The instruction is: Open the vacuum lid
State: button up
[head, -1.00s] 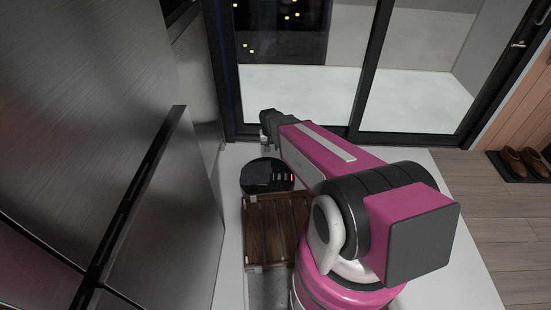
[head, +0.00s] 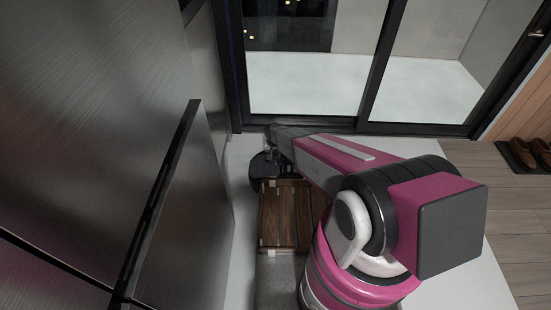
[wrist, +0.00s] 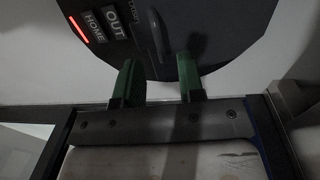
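The robot vacuum (head: 258,171) is a dark round disc on the floor near the glass door, partly hidden by my arm in the head view. In the wrist view the vacuum (wrist: 225,28) fills the top, with OUT and HOME labels and a red light strip at its left. A grey looped handle (wrist: 154,32) stands on its top; the lid's outline is too dark to make out. My gripper (wrist: 157,76) is open and empty, its two green fingers apart over the vacuum's near edge, with the handle just beyond the gap. The gripper's end (head: 275,162) shows small in the head view.
A brown slatted wooden mat (head: 285,215) lies just in front of the vacuum. Tall metallic cabinets (head: 90,110) with a long dark handle stand close on the left. A framed glass door (head: 310,90) is behind.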

jog(key=shift+f, duration=1.5)
grip_shut()
jog(key=shift+r, duration=0.1)
